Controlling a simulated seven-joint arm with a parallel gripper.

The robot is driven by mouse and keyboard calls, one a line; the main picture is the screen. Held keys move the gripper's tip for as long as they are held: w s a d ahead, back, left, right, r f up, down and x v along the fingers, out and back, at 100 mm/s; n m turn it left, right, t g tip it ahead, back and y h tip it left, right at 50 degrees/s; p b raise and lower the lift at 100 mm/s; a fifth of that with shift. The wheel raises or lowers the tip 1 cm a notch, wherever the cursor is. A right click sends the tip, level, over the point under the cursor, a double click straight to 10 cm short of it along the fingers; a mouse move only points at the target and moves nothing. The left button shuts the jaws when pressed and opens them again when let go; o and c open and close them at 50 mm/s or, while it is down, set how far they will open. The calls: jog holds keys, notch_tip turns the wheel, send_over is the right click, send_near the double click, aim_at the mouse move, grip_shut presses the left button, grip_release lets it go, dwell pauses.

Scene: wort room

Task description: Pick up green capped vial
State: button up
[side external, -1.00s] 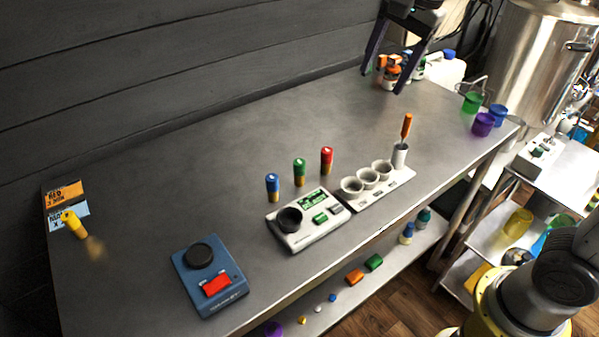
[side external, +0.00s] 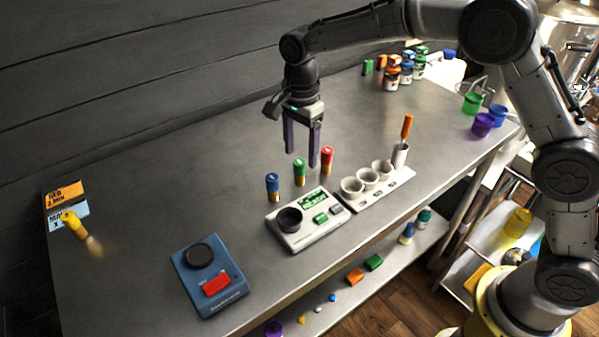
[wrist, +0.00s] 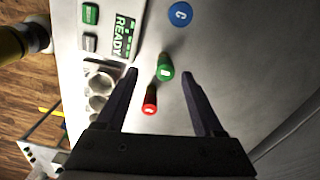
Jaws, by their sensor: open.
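The green capped vial (side external: 299,171) stands upright on the steel table, between a blue capped vial (side external: 272,186) on its left and a red capped vial (side external: 327,159) on its right. My gripper (side external: 301,160) is open and points down over the green vial in the side view. In the wrist view, the green cap (wrist: 165,70) lies between the lines of the two fingers (wrist: 160,82), a little beyond their tips. The red cap (wrist: 150,103) also shows between the fingers, and the blue cap (wrist: 180,14) is farther off.
A white device with a lit green display (side external: 303,221) stands just in front of the vials. A white rack with cups (side external: 378,190) is to its right. A blue box with a red button (side external: 209,279) sits at front left.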

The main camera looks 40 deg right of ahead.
aim_at(299, 172)
jog(key=shift+w+d+f, duration=0.1)
jog(key=shift+w+f, duration=0.05)
jog(key=shift+f, duration=1.1)
jog(key=shift+w+f, duration=0.15)
jog(key=shift+f, duration=1.15)
jog(key=shift+w+d+f, duration=0.1)
jog(key=shift+w+f, duration=0.05)
jog(key=shift+f, duration=1.1)
grip_shut()
